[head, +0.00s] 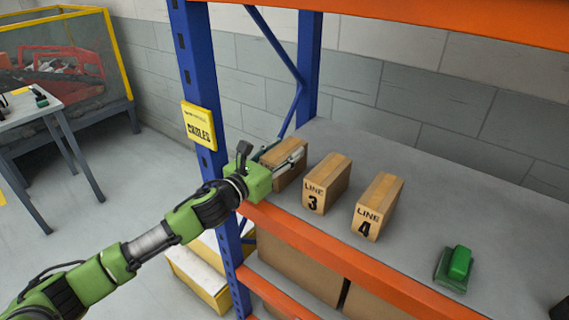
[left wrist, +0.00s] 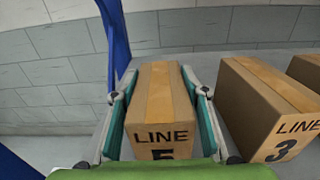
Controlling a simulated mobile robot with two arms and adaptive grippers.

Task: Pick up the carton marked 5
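The carton marked 5 (left wrist: 163,130) is a brown box with a tan tape strip along its top and "LINE" on its front. The lower part of its number is hidden behind my left gripper's green body. It stands upright on the shelf, and in the head view (head: 287,178) my gripper covers much of it. My left gripper (left wrist: 160,100) has one teal-padded finger along each side of the carton. The pads lie very close to its sides, and I cannot tell whether they press on it. My right gripper is not in view.
The carton marked 3 (head: 326,185) stands just right of the right finger, with the carton marked 4 (head: 378,207) beyond it. A green object (head: 456,267) lies farther right on the grey shelf (head: 430,190). A blue post (head: 198,90) rises to the left.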

